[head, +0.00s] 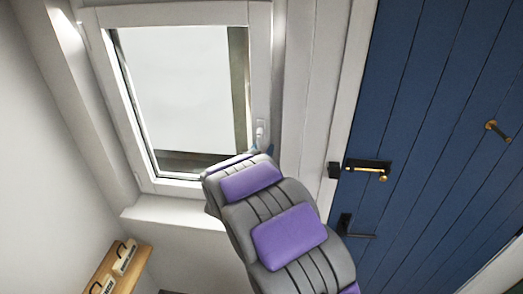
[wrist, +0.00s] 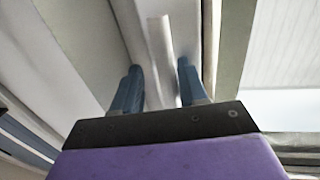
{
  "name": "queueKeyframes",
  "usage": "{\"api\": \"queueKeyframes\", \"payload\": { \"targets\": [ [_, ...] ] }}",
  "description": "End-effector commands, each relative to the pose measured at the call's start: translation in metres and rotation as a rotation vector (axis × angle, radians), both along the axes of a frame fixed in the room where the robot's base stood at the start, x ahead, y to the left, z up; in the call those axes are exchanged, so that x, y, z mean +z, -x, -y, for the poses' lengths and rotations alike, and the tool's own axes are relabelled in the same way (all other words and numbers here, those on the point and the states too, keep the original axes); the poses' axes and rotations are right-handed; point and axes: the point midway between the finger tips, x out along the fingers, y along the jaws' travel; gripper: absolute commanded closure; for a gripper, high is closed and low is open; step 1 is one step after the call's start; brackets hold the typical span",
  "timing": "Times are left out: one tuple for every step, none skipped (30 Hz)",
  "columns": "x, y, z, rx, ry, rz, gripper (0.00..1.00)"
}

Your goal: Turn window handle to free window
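The white window (head: 268,60) is at the upper left of the head view, with bright glass in a pale frame. Its small white handle (head: 260,128) is on the right side of the frame, just above the end of my arm. In the wrist view the handle (wrist: 158,35) is a pale upright bar. My gripper (wrist: 158,65) has its two blue-grey fingers apart, one on each side of the bar, with gaps showing. The lower part of the handle is close to the gripper body and blurred. In the head view my arm hides most of the gripper.
A white sill (head: 170,212) runs below the window. A wooden shelf (head: 118,270) with small labelled items is at the lower left.

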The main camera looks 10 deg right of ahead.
Motion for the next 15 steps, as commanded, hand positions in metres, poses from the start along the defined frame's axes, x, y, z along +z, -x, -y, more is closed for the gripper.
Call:
{"api": "queueKeyframes", "payload": {
  "targets": [
    [0.0001,0.0,-0.0024,-0.001,0.0,0.001,0.6],
    [0.0,0.0001,-0.0034,-0.001,0.002,0.001,0.63],
    [-0.0001,0.0,-0.0038,-0.001,0.002,0.001,0.67],
    [-0.0001,0.0002,-0.0042,-0.001,0.002,0.001,0.7],
    [-0.0001,0.0003,-0.0048,-0.001,0.003,0.001,0.73],
    [-0.0001,0.0004,-0.0055,-0.001,0.004,0.0,0.76],
    [0.0,0.0004,-0.0057,-0.001,0.004,0.0,0.79],
    [0.0,0.0005,-0.0055,-0.001,0.004,0.0,0.82],
    [0.0,0.0005,-0.005,-0.001,0.003,0.001,0.86],
    [-0.0001,0.0006,-0.0044,-0.001,0.003,0.001,0.89],
    [0.0,0.0006,-0.004,0.0,0.003,0.001,0.92],
    [0.0001,0.0007,-0.0039,0.0,0.003,0.001,0.96],
    [0.0002,0.0007,-0.0041,0.0,0.003,0.001,0.98],
    [0.0001,0.0007,-0.0038,0.001,0.003,0.001,1.0],
    [0.0003,0.0007,-0.0033,0.001,0.001,0.0,1.0]
  ]
}}
